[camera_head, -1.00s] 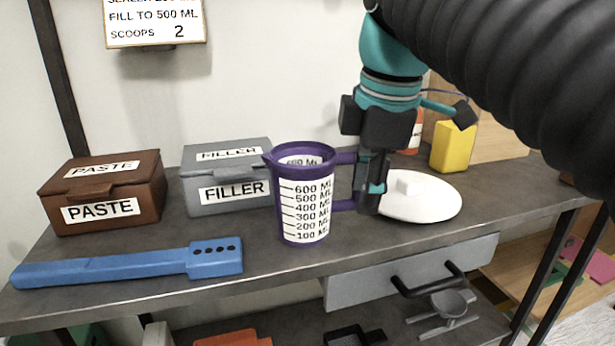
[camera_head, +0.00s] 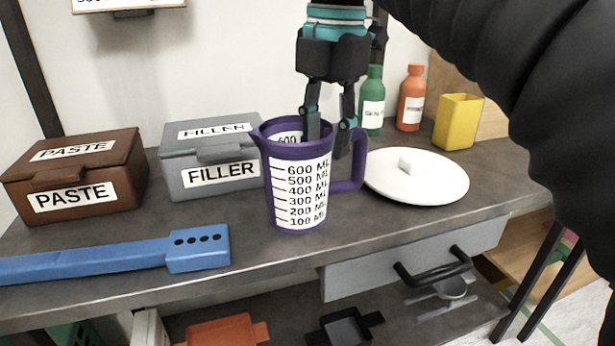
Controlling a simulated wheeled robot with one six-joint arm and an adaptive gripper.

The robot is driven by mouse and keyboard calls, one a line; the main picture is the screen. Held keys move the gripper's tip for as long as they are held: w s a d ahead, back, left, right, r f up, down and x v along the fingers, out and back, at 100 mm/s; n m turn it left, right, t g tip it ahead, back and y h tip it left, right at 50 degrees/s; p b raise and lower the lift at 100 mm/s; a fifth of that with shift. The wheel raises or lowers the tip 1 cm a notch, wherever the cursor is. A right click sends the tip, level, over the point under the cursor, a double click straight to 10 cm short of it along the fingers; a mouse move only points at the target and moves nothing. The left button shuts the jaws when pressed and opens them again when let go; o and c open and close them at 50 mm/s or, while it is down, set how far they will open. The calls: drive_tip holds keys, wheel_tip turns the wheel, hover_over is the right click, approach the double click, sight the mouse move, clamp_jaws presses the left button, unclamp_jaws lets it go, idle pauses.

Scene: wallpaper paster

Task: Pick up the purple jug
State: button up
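The purple jug (camera_head: 290,190) stands upright on the grey workbench, in the middle of the view. It has a white scale marked in ML, and its handle (camera_head: 352,175) points right. My gripper (camera_head: 328,140) points down at the jug's top on the handle side, with its two fingers spread. The left finger overlaps the jug's opening and appears to be inside the rim. The right finger is by the top of the handle, its tip partly hidden. I cannot tell whether either finger touches the jug.
A grey FILLER box (camera_head: 212,165) and a brown PASTE box (camera_head: 75,180) stand left. A blue long tool (camera_head: 120,258) lies in front. A white round lid (camera_head: 425,185) lies right of the handle. Green (camera_head: 371,100) and orange (camera_head: 411,97) bottles and a yellow container (camera_head: 457,122) stand behind.

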drive_tip(key=b, duration=0.1)
hover_over(323, 209)
drive_tip(key=shift+f, duration=3.1)
clamp_jaws()
